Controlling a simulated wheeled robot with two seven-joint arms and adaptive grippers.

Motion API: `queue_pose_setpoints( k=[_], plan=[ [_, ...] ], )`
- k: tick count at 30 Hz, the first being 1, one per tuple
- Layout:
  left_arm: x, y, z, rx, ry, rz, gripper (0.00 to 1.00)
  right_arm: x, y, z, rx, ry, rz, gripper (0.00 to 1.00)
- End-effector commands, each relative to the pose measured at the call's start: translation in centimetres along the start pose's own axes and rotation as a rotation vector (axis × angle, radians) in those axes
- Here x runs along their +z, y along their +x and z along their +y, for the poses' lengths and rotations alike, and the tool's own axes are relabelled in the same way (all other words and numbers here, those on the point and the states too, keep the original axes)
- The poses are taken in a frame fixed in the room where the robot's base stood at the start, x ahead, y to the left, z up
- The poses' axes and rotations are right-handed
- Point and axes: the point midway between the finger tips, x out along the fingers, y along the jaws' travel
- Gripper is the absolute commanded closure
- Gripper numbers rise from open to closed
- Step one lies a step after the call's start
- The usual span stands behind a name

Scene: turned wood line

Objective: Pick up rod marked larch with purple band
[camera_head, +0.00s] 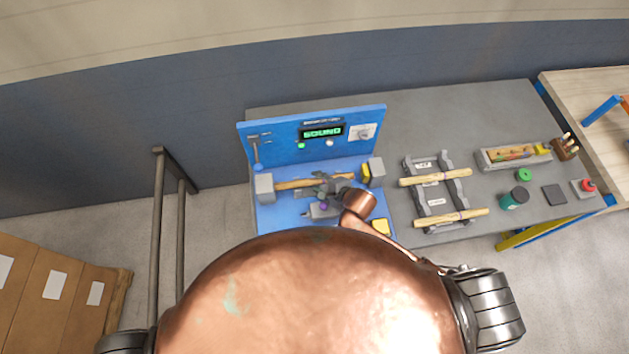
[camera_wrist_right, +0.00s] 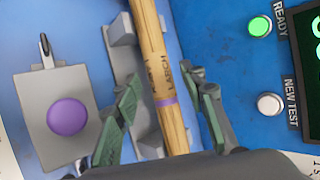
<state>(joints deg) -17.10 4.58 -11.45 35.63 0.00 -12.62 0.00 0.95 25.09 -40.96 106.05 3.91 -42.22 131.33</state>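The rod marked larch (camera_wrist_right: 157,70) is pale wood with dark lettering and a purple band, seen close in the right wrist view. In the head view the rod (camera_head: 292,184) lies across the grey supports of the blue test station (camera_head: 281,213). My right gripper (camera_wrist_right: 168,115) is open, with one green-padded finger on each side of the rod near the band and a visible gap on both sides. In the head view my right gripper (camera_head: 333,188) hides part of the rod. My left gripper is not in view.
The station's upright panel (camera_head: 282,130) stands close behind, with a display reading SOUND. Two more rods (camera_head: 436,177) (camera_head: 452,217) lie on a grey rack (camera_head: 409,171) to the right. A tray (camera_head: 486,164), green cup (camera_head: 514,198) and red button (camera_head: 588,185) stand farther right.

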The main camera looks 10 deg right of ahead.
Motion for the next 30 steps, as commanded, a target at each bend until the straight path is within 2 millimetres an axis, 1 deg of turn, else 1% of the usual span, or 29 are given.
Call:
queue_pose_setpoints(
  k=[1,2,15,25,30],
  plan=[
    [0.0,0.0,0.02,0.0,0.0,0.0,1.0,0.0,-0.01,0.0,0.0,0.0,0.0,0.67],
    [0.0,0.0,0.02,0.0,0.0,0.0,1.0,0.0,-0.01,0.0,0.0,0.0,0.0,0.69],
    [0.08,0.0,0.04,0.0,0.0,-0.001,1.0,-0.01,-0.02,0.01,0.0,0.0,0.0,0.99],
    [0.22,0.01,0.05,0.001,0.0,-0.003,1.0,0.01,-0.08,-0.04,-0.001,0.0,0.0,1.0],
    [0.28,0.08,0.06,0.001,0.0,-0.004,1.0,0.04,-0.85,-0.13,-0.002,0.001,-0.001,1.0]
  ],
)
